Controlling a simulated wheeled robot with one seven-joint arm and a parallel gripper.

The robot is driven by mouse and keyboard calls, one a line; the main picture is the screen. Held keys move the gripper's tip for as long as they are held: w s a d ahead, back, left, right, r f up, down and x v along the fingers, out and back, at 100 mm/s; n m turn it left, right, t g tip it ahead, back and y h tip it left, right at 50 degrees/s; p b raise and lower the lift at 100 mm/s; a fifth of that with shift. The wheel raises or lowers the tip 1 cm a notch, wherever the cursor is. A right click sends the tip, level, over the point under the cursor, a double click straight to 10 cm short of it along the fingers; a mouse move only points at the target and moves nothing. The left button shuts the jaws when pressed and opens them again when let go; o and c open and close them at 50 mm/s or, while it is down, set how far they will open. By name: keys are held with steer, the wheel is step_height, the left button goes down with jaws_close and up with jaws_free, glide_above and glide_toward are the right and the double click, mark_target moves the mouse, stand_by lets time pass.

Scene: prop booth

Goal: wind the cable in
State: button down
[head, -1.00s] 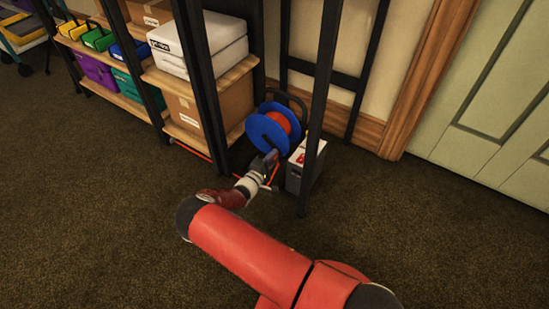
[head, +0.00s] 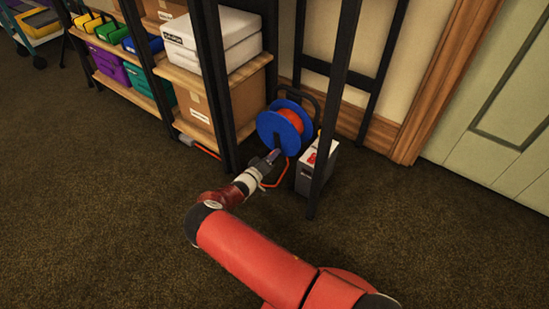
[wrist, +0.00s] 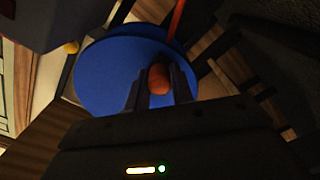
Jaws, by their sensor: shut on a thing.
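A reel with blue flanges (head: 268,128) and orange cable wound on it stands on the floor beside the shelf. Its blue disc (wrist: 105,75) fills much of the wrist view. My gripper (head: 272,156) is at the front of the reel. In the wrist view its two fingers are shut on an orange-brown crank knob (wrist: 159,79), which stands out from the disc. Loose orange cable (head: 284,172) hangs in a bend between the reel and the floor. More cable (head: 207,152) lies at the shelf's foot, with a grey end piece (head: 186,140). Its middle stretch is hidden behind the shelf post.
A grey box with red on top (head: 318,168) stands close right of the reel, behind a black upright post (head: 333,120). A shelf with cartons (head: 225,105) is on the left. The carpet (head: 100,220) in front is clear.

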steer(key=shift+w+a+f, duration=0.1)
stand_by(0.3)
steer(key=c, duration=1.2)
jaws_free()
steer(key=shift+a, duration=0.1)
steer(key=p+v, duration=0.1)
steer(key=v, duration=0.6)
steer(key=shift+s, duration=0.35)
steer(key=shift+a, duration=0.1)
